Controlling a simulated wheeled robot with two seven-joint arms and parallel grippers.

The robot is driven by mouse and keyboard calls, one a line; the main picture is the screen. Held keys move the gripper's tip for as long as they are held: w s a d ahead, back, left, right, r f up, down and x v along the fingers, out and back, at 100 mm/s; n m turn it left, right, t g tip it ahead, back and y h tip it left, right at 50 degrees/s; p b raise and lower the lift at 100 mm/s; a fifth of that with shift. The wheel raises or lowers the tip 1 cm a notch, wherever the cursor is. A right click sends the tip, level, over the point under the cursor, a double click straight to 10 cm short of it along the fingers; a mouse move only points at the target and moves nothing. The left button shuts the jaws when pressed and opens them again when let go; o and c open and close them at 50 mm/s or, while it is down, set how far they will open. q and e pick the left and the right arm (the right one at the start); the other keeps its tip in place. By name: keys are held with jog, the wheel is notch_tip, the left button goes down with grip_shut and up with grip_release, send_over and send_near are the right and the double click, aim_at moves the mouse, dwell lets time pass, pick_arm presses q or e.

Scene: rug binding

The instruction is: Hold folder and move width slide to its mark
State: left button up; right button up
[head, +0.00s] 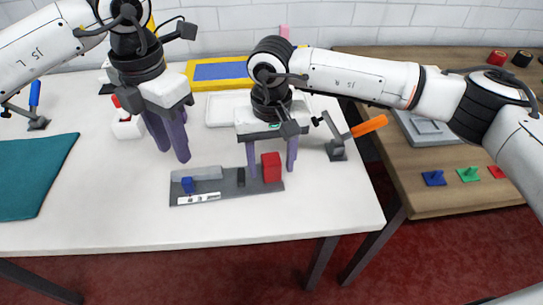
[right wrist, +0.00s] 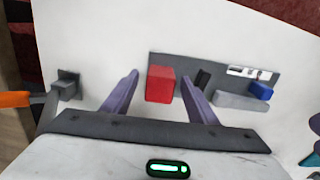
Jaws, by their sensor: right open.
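The folder (head: 226,191) is a flat dark grey plate on the white table, also in the right wrist view (right wrist: 216,78). It carries a red block (head: 271,167), a small black piece (head: 241,177), a light grey bar (head: 197,173), a blue block (head: 187,185) and a white marked strip (head: 199,198). The blue block, beside the strip, looks like the width slide. My right gripper (head: 272,169) is open, its fingers either side of the red block with gaps showing in the right wrist view (right wrist: 160,75). My left gripper (head: 173,155) is open and empty, behind the folder's left end.
A teal cloth (head: 35,175) lies at the left. A white tray (head: 228,108) and a yellow-framed blue panel (head: 218,71) lie behind. An orange-handled lever (head: 368,126) stands right of my right gripper. The table's front is clear.

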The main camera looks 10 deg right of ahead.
aim_at(186, 180)
jog(key=c, duration=1.3)
pick_arm(q)
jog(key=shift+o, duration=0.6)
pick_arm(e)
grip_shut()
pick_arm(q)
notch_tip(186, 180, down, 10)
jog(key=n, duration=0.8)
jog(key=shift+f, duration=0.2)
grip_shut()
